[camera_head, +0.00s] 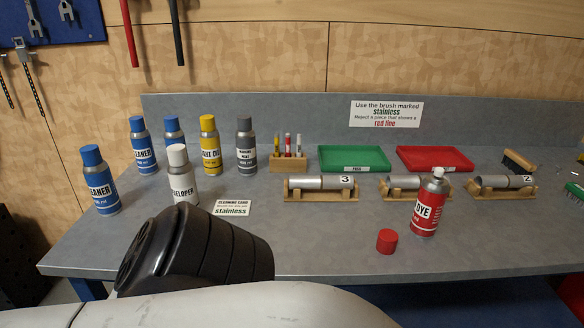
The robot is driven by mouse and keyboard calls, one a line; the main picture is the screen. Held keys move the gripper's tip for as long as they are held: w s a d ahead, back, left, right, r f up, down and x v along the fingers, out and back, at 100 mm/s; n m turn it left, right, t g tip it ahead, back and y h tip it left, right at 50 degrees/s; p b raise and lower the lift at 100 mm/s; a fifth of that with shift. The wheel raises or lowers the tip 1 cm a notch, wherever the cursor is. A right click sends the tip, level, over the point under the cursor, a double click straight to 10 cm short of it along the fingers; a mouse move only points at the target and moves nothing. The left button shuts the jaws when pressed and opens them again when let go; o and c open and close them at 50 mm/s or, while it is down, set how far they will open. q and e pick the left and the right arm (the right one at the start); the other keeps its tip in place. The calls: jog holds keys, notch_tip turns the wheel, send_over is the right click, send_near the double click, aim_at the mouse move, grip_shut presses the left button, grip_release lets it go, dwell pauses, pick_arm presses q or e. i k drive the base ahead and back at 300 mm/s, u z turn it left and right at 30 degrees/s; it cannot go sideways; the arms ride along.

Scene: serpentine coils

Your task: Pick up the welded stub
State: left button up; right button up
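Three metal stubs lie on wooden cradles along the bench. The left stub (310,183) carries the number 3. The middle stub (398,181) is partly hidden by the red DYE can, and its number cannot be read. The right stub (495,181) carries the number 2. A dark band shows around the right stub near its middle. A black joint and a white link of my own arm cross the lower left and bottom of the view. Neither of my grippers shows, and no stub is held.
The red DYE can (428,206) stands uncapped before the middle cradle, its red cap (386,241) nearby. Green (385,155) and red (466,156) trays lie behind. Several spray cans stand left, including a DEVELOPER can (180,180). A brush (519,160) lies right. The bench front is mostly clear.

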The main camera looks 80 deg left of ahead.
aim_at(320, 182)
jog(key=u, duration=1.55)
